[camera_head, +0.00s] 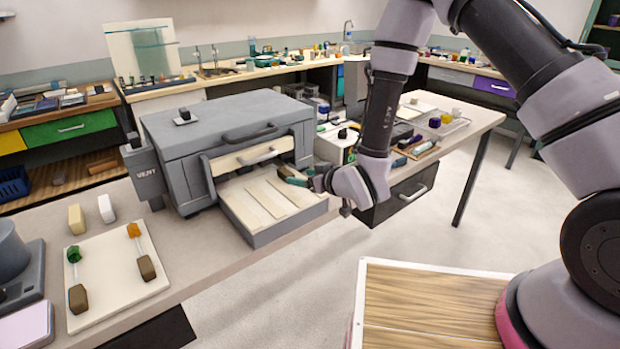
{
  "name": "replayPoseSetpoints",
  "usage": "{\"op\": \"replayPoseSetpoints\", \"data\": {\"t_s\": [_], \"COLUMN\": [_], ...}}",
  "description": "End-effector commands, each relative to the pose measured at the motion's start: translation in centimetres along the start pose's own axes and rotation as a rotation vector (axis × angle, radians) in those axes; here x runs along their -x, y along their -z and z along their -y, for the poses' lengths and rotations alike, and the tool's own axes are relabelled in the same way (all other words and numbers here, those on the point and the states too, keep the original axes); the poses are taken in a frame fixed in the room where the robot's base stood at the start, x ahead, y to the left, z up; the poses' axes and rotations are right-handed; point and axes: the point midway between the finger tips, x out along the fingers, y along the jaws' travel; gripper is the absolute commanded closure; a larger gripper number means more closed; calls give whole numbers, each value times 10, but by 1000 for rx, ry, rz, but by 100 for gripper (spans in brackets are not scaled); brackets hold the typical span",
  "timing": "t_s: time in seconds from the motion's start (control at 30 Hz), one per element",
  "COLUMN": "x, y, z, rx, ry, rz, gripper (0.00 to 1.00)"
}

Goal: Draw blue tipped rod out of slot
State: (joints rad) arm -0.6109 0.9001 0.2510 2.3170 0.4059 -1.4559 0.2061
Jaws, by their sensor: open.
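A grey box-shaped oven (225,135) stands on the bench, with a cream slotted front and a pale tray (265,205) extending from it. My gripper (291,177) is open at the right side of this tray, close to the oven's front. Its fingertips are small and dark here, and I cannot tell whether they touch anything. I cannot make out a blue tipped rod; the gripper and the oven front may hide it. On a white board (112,275) at left lie a green tipped rod (75,268) and an orange tipped rod (138,243), each with a brown block end.
A pale yellow block (76,219) and a white block (106,208) stand behind the board. A grey device (15,265) is at the far left. Boxes and bottles crowd the bench right of the oven.

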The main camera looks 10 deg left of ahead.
Motion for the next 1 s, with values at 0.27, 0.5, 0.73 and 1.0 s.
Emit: {"op": "replayPoseSetpoints", "data": {"t_s": [0.27, 0.5, 0.73, 1.0], "x": [-50, -71, -74, -74], "y": [0, 0, 0, 0], "z": [0, 0, 0, 0], "rx": [0, 0, 0, 0], "ry": [0, -1, 0, -1], "rz": [-1, 1, 1, 1], "gripper": [30, 30, 30, 91]}}
